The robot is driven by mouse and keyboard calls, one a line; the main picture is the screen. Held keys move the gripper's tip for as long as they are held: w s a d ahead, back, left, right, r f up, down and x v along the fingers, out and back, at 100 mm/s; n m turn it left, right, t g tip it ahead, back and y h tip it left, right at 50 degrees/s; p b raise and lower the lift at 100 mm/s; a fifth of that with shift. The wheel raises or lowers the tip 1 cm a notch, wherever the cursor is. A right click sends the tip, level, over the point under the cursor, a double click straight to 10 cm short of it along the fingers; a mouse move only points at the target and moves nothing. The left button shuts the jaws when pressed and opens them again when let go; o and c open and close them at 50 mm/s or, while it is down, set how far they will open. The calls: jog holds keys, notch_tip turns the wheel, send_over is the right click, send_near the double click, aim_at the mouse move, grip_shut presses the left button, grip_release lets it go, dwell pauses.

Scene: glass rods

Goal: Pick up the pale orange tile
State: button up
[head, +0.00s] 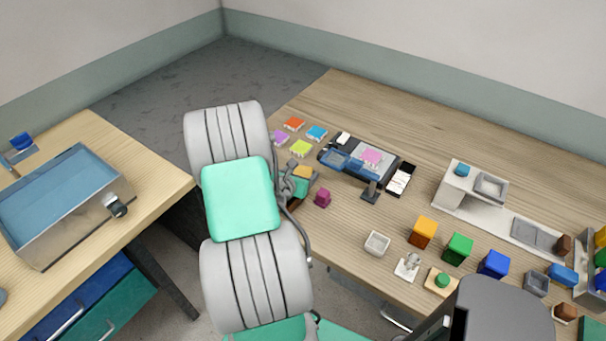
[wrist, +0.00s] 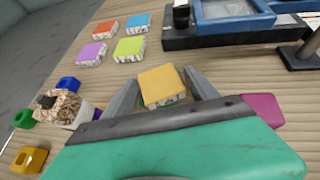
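The pale orange tile (wrist: 161,85) has a flat yellow-orange top and paler, patterned sides. In the wrist view it lies between the tips of my gripper (wrist: 162,78), one finger on each side. The fingers are spread; I cannot tell whether either touches the tile. In the head view the tile (head: 303,172) shows just right of my arm, with my gripper (head: 301,179) at it and partly hidden by the arm.
Orange-red (wrist: 102,30), blue (wrist: 138,22), purple (wrist: 91,53) and green (wrist: 130,48) tiles lie beyond on the wooden table. A magenta block (wrist: 263,108) stands close on the right. A dark tray with a blue-framed piece (wrist: 232,10) lies farther back. Several small objects stand at left.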

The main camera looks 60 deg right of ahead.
jog(key=c, duration=1.3)
jog(key=shift+r, duration=0.1)
